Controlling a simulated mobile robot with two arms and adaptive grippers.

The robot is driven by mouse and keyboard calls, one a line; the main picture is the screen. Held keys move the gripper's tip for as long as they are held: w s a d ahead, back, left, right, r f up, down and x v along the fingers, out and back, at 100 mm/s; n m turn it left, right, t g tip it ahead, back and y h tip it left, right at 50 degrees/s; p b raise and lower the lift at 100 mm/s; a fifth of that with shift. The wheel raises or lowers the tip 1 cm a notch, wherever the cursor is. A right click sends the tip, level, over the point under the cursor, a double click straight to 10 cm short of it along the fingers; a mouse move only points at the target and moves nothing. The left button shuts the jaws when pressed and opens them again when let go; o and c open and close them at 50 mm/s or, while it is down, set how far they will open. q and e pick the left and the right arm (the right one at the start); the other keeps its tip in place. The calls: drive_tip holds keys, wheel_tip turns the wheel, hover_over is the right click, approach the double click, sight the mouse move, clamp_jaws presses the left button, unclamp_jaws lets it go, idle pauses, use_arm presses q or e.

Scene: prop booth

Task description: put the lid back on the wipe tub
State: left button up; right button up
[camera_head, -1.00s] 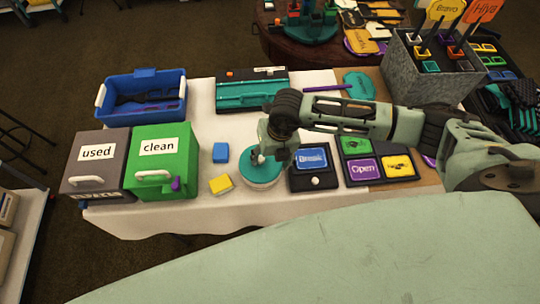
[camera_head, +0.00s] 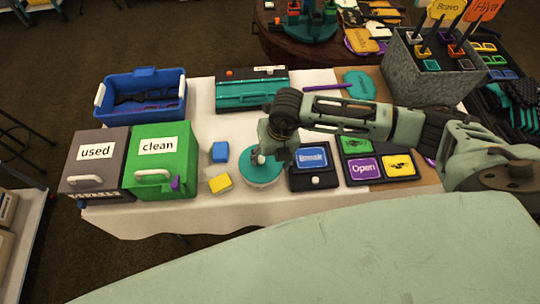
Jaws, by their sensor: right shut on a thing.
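The wipe tub (camera_head: 262,183) is a low white round tub near the front middle of the white table. Its teal lid (camera_head: 270,174) covers the tub's top, with a small pale knob at the middle. I cannot tell whether the lid is fully seated. My right gripper (camera_head: 260,157) comes down from above at the lid's knob and is shut on it. The gripper hides part of the lid's far side. My left gripper is not in view.
Left of the tub are a blue block (camera_head: 220,152) and a yellow block (camera_head: 220,183). A green "clean" box (camera_head: 160,178) and grey "used" box (camera_head: 90,165) stand farther left. A dark "Break" card holder (camera_head: 313,180) sits close on the right.

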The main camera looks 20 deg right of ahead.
idle(0.3)
drive_tip(key=o, duration=1.3)
drive_tip(key=shift+o, duration=0.2)
drive_tip(key=o, duration=0.5)
drive_tip(key=shift+c, duration=0.2)
drive_tip(key=shift+r, duration=0.15)
drive_tip(key=shift+r+p, duration=2.45)
drive_tip(key=shift+r, duration=0.95)
clamp_jaws()
